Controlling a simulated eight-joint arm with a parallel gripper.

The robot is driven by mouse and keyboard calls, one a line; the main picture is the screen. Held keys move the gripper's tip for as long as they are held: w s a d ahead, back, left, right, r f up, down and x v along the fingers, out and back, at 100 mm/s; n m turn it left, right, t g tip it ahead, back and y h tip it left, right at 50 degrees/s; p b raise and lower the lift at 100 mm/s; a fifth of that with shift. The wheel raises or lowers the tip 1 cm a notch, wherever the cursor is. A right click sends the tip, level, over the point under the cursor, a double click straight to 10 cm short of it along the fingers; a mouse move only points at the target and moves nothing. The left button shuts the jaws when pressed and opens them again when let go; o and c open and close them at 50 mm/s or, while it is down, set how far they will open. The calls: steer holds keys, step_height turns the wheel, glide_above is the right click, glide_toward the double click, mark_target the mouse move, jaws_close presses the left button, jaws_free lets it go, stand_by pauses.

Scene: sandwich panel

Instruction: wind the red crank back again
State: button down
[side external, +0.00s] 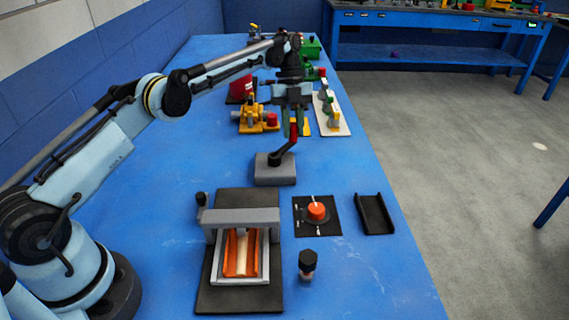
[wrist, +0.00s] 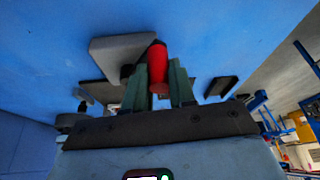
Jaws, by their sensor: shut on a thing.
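The red crank handle (side external: 293,131) stands upright on a dark crank arm that rises from a grey block (side external: 275,170) in the middle of the blue table. My gripper (side external: 293,112) is above the block, pointing down, with its fingers around the upper part of the handle. In the wrist view the red handle (wrist: 157,58) sits between the two green fingers of my gripper (wrist: 159,80), and the grey block (wrist: 115,46) lies beside it. My gripper is shut on the handle. The crank's pivot is partly hidden.
In front stand a grey-framed fixture with an orange tray (side external: 241,253), a black plate with an orange knob (side external: 316,210), a black tray (side external: 375,214) and a dark-capped peg (side external: 307,264). Behind are a yellow device (side external: 257,120) and a white board (side external: 331,115). Table left of the block is clear.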

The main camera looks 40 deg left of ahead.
steer(key=shift+d+m, duration=0.4)
steer(key=shift+m, duration=0.1)
steer(key=c, duration=0.9)
jaws_free()
steer(key=shift+c, duration=0.2)
steer(key=shift+a, duration=0.1)
